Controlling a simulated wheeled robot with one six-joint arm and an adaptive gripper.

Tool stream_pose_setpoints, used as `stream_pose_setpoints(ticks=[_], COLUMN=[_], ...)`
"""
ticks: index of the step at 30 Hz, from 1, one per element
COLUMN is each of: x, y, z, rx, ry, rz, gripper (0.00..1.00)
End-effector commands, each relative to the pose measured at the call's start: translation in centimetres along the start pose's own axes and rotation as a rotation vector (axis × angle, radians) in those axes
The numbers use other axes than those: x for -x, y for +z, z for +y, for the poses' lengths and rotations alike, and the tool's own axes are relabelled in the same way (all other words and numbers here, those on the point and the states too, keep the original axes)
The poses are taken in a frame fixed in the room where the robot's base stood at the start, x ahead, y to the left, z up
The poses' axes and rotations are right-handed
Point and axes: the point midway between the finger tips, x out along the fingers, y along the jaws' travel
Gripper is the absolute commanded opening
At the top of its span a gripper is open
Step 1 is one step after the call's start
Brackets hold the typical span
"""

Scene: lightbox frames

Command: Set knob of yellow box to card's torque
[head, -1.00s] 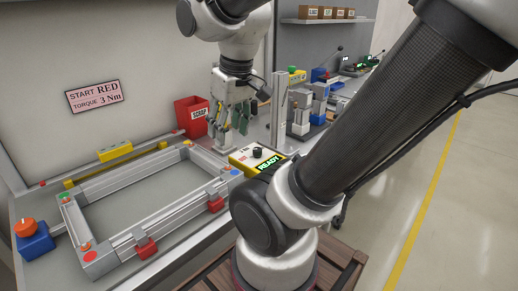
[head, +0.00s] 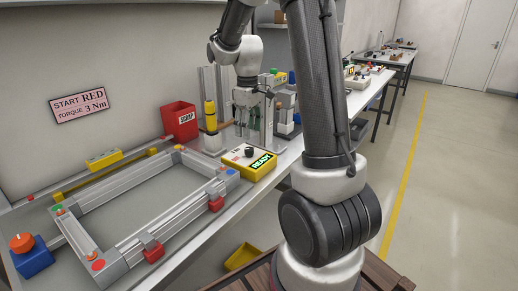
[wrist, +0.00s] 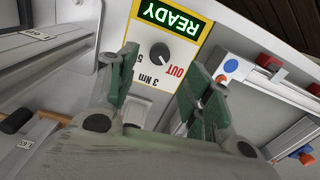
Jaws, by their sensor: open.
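The yellow box (head: 250,174) sits at the front edge of the bench, with a dark knob (head: 249,152) and a green READY display (head: 263,161) on top. The pink card (head: 80,103) on the back wall reads START RED, TORQUE 3 Nm. My gripper (head: 247,124) is open and empty, pointing down just behind the box. In the wrist view its green fingers flank the knob (wrist: 160,53) in the picture, apart from it. Upside-down marks 3 NM, 5 and a red OUT show beside the knob. I cannot tell which mark the knob points at.
A metal frame (head: 100,248) with coloured corners lies left of the box. A red SCRAP bin (head: 180,121) and a yellow tool (head: 210,114) in a stand are behind. A blue block with an orange knob (head: 32,258) stands far left. A yellow bin (head: 242,257) is below the bench.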

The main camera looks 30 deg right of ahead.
Motion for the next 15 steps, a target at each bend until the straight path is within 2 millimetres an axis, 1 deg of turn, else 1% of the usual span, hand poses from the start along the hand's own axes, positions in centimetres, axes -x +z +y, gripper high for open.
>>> stream_pose_setpoints(ticks=[5,8,15], x=[-0.6,-1.9,-6.0], y=[0.0,0.0,0.1], z=[0.0,0.0,-0.1], rx=[0.042,0.043,0.042], ry=[0.001,-0.001,-0.001], rz=[0.001,-0.001,-0.002], gripper=[0.50,0.50,0.50])
